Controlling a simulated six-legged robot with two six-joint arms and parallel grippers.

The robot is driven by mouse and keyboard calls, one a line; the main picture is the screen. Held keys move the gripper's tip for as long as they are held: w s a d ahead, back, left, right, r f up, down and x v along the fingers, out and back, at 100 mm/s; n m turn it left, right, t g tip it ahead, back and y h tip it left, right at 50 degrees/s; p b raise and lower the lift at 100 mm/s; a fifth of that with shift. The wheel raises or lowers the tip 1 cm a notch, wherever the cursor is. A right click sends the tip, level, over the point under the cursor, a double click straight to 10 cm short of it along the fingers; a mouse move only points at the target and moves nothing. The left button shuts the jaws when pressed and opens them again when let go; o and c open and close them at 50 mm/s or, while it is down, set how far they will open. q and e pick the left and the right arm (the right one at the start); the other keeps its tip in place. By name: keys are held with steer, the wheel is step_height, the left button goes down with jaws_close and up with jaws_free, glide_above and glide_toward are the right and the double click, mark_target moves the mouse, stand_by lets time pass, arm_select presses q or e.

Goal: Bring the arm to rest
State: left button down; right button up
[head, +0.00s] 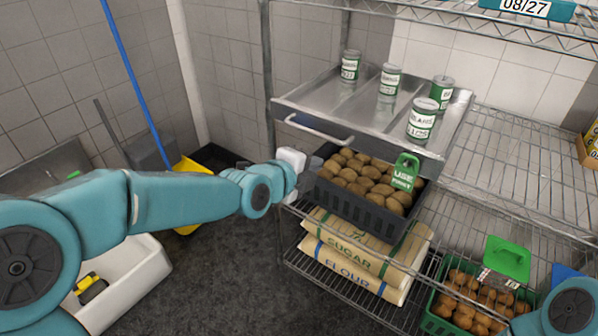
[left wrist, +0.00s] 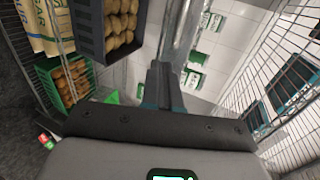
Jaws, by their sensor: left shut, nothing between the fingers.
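My left arm (head: 170,205) reaches in from the left of the head view, stretched toward the shelf rack. Its wrist end, with a white part (head: 292,158), is beside the left edge of the dark crate of potatoes (head: 340,203), just below the metal tray. In the left wrist view my left gripper (left wrist: 162,75) has its dark fingers together with nothing between them. Part of my right arm (head: 570,310) shows at the lower right of the head view; its gripper is out of sight.
A sloped metal tray (head: 330,127) on the wire rack holds several cans. Below the crate lie sugar and flour sacks (head: 360,258); a green crate (head: 435,322) of brown produce is at lower right. Some dark floor is clear.

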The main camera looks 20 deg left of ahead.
arm_select(q)
steer(key=v, duration=0.4)
steer(key=s+f+n+g+y+p, duration=0.1)
steer(key=s+f+n+g+p, duration=0.4)
steer(key=f, duration=0.6)
steer(key=s+f+n+g, duration=0.2)
steer(key=s+f+n, duration=0.2)
steer(key=f+n, duration=0.5)
steer(key=s+f+n+g+p, duration=0.2)
steer(key=s+f+n, duration=0.3)
steer(key=s, duration=0.4)
steer(key=s+d+f+n+g+p, duration=0.1)
steer(key=s+f+n+g, duration=0.2)
steer(key=s+f+n, duration=0.2)
steer(key=s+f, duration=0.2)
steer(key=s, duration=0.2)
steer(key=shift+s+f+g+p, duration=0.2)
steer(key=shift+f+g+p, duration=0.1)
steer(key=shift+f+p, duration=0.1)
steer(key=shift+d, duration=0.1)
